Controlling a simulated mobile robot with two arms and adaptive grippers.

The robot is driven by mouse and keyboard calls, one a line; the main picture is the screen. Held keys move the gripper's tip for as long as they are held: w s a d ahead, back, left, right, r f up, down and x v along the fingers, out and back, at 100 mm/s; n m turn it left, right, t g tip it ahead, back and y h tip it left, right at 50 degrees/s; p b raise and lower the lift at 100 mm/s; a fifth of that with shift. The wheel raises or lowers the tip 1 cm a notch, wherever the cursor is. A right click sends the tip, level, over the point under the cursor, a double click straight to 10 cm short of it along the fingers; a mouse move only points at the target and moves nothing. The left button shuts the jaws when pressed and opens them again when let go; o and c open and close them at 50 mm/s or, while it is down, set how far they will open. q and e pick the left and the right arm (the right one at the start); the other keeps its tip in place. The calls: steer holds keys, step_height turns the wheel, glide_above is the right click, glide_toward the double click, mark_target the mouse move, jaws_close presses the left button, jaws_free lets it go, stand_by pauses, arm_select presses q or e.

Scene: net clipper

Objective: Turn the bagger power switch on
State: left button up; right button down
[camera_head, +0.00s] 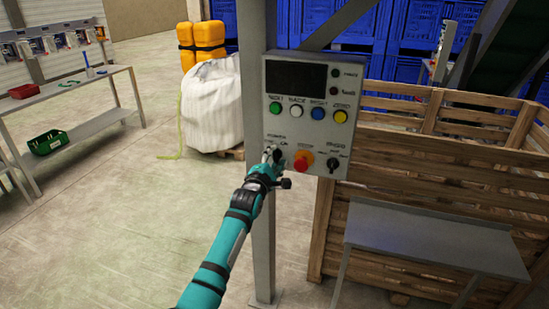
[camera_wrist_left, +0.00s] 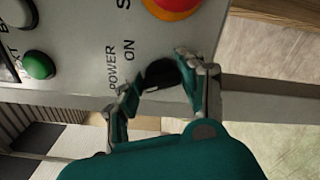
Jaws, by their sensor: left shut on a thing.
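The control panel (camera_head: 306,130) is a grey box on a grey post in the head view. Its power switch (camera_wrist_left: 163,72) is a dark knob under the words POWER ON in the left wrist view; my gripper partly hides it. My left gripper (camera_head: 273,155) is at the panel's lower left in the head view. In the left wrist view its fingers (camera_wrist_left: 160,85) stand on both sides of the switch and are closed on it. My right gripper is not in view.
The red emergency button (camera_head: 303,160) is just right of my gripper, with a black switch (camera_head: 333,163) beyond it. Coloured buttons (camera_head: 318,113) sit above. A wooden crate (camera_head: 420,165) and a small grey table (camera_head: 435,240) stand at the right. Open floor lies at the left.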

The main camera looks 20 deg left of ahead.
arm_select(q)
steer(key=m, duration=0.3)
steer(key=shift+f+m, duration=0.1)
steer(key=shift+m, duration=0.3)
steer(key=m, duration=0.3)
steer(key=shift+f+m+p, duration=0.1)
steer(key=shift+m+p, duration=0.2)
steer(key=m, duration=0.6)
steer(key=shift+f, duration=0.2)
steer(key=o, duration=1.2)
steer(key=shift+c, duration=0.2)
steer(key=s, duration=1.2)
steer(key=shift+a, duration=0.25)
